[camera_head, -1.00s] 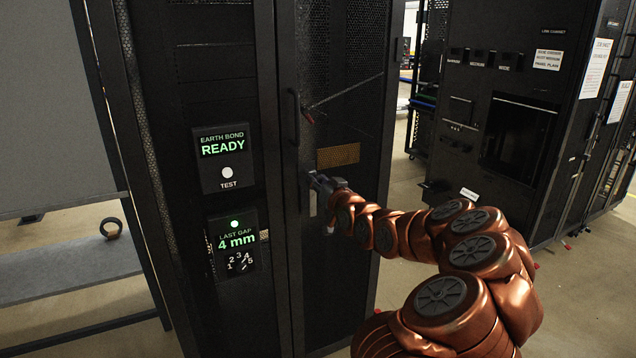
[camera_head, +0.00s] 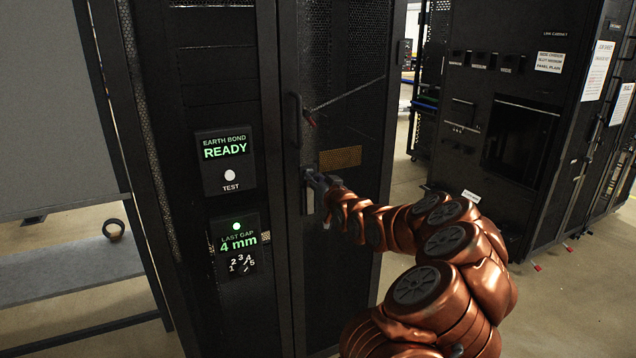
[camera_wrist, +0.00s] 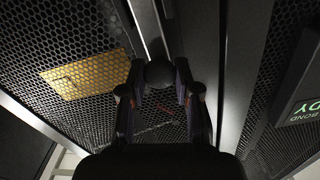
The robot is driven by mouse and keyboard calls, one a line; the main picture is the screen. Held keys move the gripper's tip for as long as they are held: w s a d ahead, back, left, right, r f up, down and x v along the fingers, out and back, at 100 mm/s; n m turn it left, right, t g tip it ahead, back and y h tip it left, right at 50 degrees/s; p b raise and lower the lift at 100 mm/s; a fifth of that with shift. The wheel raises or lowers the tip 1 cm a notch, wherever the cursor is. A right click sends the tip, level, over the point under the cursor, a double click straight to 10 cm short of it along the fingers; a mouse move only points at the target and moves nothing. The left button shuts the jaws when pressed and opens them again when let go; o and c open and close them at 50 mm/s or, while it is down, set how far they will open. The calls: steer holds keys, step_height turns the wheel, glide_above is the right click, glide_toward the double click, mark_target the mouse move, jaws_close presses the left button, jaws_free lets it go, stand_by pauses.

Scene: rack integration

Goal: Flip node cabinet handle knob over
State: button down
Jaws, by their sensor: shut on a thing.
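The node cabinet (camera_head: 330,270) is a tall dark cabinet with a perforated mesh door. My gripper (camera_head: 314,182) is at the door's left edge, at mid height. In the wrist view a dark round knob (camera_wrist: 160,71) sits between the two fingertips of my gripper (camera_wrist: 158,82), and the fingers are closed on it. In the head view the knob is hidden by my gripper. A small upright plate (camera_head: 309,201) shows just below my gripper on the door edge.
A vertical bar handle (camera_head: 296,122) is on the door above my gripper. The earth bond panel (camera_head: 226,160) reads READY. Another cabinet (camera_head: 495,120) stands at right, with open floor between.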

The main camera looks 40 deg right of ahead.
steer(key=shift+r, duration=0.15)
steer(key=c, duration=0.8)
jaws_free()
steer(key=shift+w, duration=0.15)
steer(key=shift+s+a, duration=0.1)
steer(key=shift+s, duration=0.65)
steer(key=v, duration=1)
steer(key=shift+s+a, duration=0.15)
steer(key=shift+a, duration=0.1)
